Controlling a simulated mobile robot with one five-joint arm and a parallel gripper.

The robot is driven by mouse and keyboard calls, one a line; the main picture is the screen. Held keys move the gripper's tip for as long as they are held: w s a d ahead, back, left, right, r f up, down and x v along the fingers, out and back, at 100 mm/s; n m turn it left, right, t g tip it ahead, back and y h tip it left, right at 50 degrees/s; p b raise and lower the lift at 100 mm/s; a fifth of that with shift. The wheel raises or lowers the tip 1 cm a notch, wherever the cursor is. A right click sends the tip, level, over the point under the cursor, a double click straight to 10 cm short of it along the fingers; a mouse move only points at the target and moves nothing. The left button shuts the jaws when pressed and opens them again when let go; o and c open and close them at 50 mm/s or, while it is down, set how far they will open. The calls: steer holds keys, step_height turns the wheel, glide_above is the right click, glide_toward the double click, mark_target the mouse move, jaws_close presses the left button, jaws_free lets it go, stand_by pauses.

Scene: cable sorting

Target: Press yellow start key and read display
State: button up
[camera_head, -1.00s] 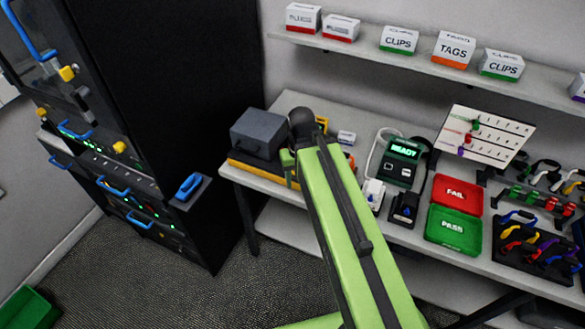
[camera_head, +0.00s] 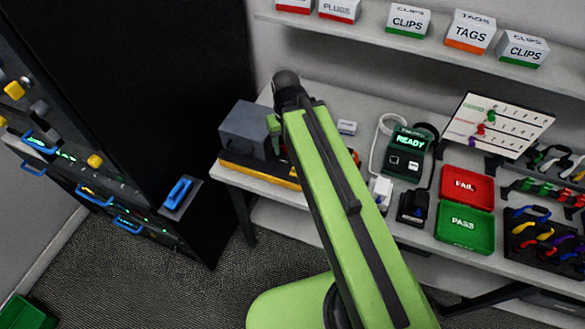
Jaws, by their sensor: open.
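The dark green tester (camera_head: 406,153) stands on the bench right of my arm. Its lit display (camera_head: 410,141) reads READY in green letters. Below the display are two small pale marks or keys (camera_head: 404,162); I cannot make out a yellow start key among them. My green arm rises from the bottom of the view and stands left of the tester, apart from it in the picture. Its forearm and gripper are folded away behind the upper link, and I see no gripper fingers.
A red FAIL tray (camera_head: 466,171) and green PASS tray (camera_head: 486,231) lie right of the tester. Black and white connector blocks (camera_head: 413,205) sit in front of it. A grey box (camera_head: 243,130) stands left of my arm. A dark rack (camera_head: 150,60) fills the left.

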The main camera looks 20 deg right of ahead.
steer(key=shift+s, duration=0.1)
jaws_close()
stand_by(0.3)
steer(key=shift+d, duration=0.15)
stand_by(1.3)
